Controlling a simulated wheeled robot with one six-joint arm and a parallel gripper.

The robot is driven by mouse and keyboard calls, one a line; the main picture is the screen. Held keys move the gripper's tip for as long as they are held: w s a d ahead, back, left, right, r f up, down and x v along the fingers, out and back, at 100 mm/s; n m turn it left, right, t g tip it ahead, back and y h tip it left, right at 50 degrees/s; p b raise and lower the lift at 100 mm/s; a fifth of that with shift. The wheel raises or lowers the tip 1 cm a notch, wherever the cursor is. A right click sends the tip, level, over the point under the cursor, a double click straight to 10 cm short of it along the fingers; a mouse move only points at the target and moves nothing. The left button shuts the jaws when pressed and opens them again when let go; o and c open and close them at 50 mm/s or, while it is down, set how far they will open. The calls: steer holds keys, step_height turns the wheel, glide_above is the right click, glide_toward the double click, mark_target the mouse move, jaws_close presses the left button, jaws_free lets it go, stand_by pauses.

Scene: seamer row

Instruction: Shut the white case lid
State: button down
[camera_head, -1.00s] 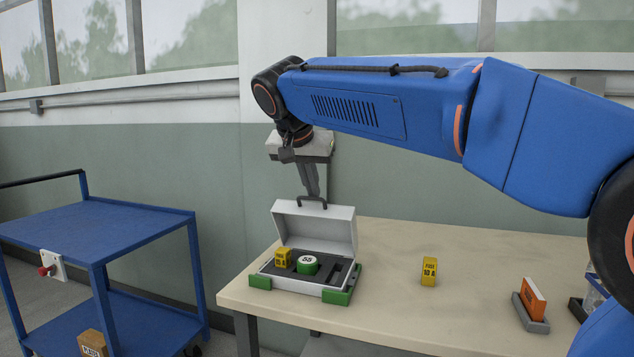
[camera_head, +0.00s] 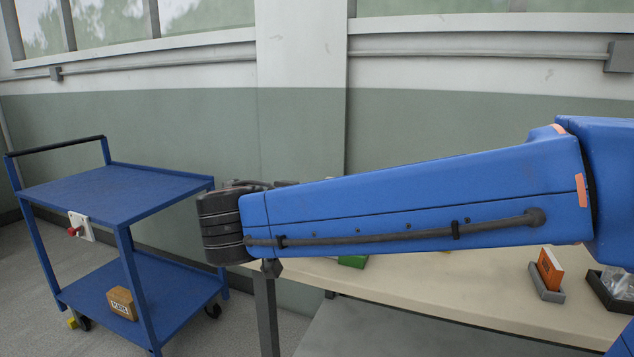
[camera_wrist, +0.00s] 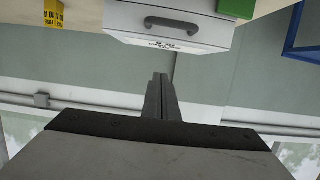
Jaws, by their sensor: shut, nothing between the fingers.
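The white case (camera_wrist: 125,22) is at the top of the wrist view, which is upside down. In the head view the gripper is hidden behind my arm.
A yellow block (camera_wrist: 53,14) stands on the table beside the case. An orange block in a grey holder (camera_head: 550,272) and a dark tray (camera_head: 610,290) are at the table's right. A blue cart (camera_head: 110,195) stands left, with floor between it and the table (camera_head: 420,285).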

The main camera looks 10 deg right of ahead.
steer(key=shift+t+h, duration=0.5)
steer(key=shift+t, duration=0.2)
steer(key=f, duration=0.2)
steer(key=s+a+f, duration=0.1)
steer(key=f, duration=0.1)
steer(key=s+f, duration=0.1)
steer(key=shift+s+a+f, duration=0.1)
steer(key=shift+a+f, duration=0.15)
steer(key=shift+f, duration=0.15)
steer(key=shift+s+a+f, duration=0.1)
steer(key=shift+s+f, duration=0.1)
steer(key=shift+f, duration=0.75)
